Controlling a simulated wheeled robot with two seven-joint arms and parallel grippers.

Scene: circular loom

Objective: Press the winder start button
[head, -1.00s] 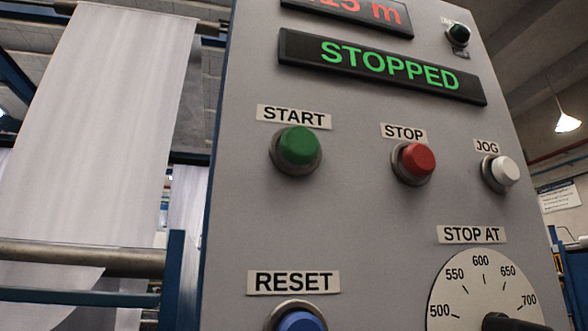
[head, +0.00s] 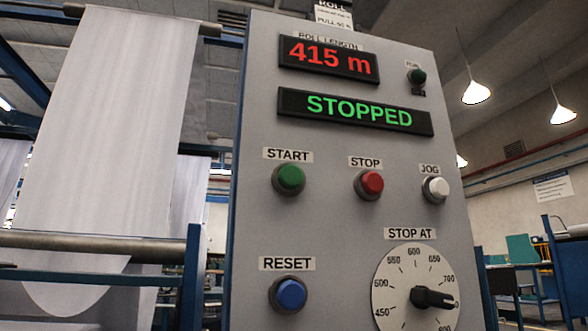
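The winder control panel (head: 345,215) is a tall grey box filling the middle of the head view. The green START button (head: 291,177) sits on its left side under a START label. The red STOP button (head: 372,183) and white JOG button (head: 437,188) are in the same row to the right. The blue RESET button (head: 291,293) is below START. The status display (head: 358,111) reads STOPPED in green. The roll length display (head: 328,60) reads 415 m in red. Neither of my grippers is in view.
The STOP AT dial (head: 419,292) is at the lower right of the panel. A small dark green lamp (head: 417,76) is at its upper right. White fabric (head: 110,150) hangs at the left above a metal roller (head: 90,246). The space before the panel looks clear.

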